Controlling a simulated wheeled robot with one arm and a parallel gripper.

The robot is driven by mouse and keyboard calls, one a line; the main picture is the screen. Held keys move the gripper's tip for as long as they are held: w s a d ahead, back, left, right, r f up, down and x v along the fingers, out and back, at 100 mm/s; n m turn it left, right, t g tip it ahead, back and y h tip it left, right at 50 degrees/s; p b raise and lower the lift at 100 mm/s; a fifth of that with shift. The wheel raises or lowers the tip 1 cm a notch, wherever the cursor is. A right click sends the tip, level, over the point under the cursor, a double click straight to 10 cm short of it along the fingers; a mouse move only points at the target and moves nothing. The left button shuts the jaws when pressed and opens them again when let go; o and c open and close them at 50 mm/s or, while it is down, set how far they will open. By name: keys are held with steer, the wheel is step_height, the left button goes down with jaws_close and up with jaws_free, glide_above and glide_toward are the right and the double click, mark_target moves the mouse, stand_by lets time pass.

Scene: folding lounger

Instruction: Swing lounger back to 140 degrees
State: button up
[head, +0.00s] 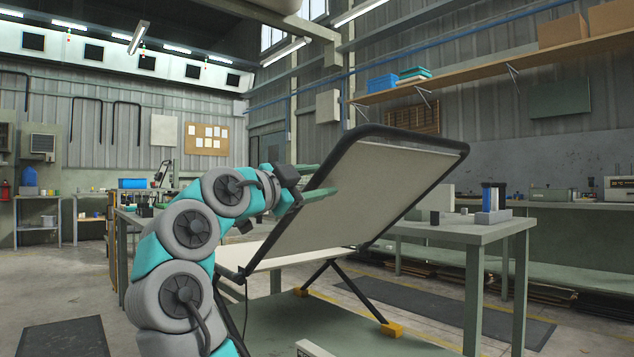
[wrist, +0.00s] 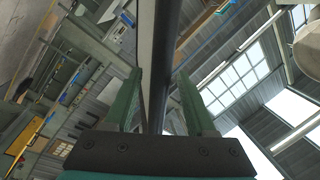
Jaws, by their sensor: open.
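The lounger back is a cream panel (head: 392,190) in a black tube frame. In the head view it leans up to the right at a slant. The lounger's pale seat (head: 292,259) lies low behind my arm, partly hidden by it. My gripper (head: 320,181) is at the left side tube of the back. Its green fingers are open, one on each side of the tube. In the wrist view the black tube (wrist: 163,65) runs between the two fingers (wrist: 160,80), with a gap on each side. I cannot tell whether either finger touches it.
Dark legs with yellow feet (head: 391,329) prop the lounger on a green platform (head: 352,330). A grey-green table (head: 455,233) with small items stands close on the right. A dark mat (head: 62,338) lies on the floor at lower left, where the floor is open.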

steer(key=v, duration=0.7)
steer(key=shift+s+a, duration=0.3)
stand_by(0.3)
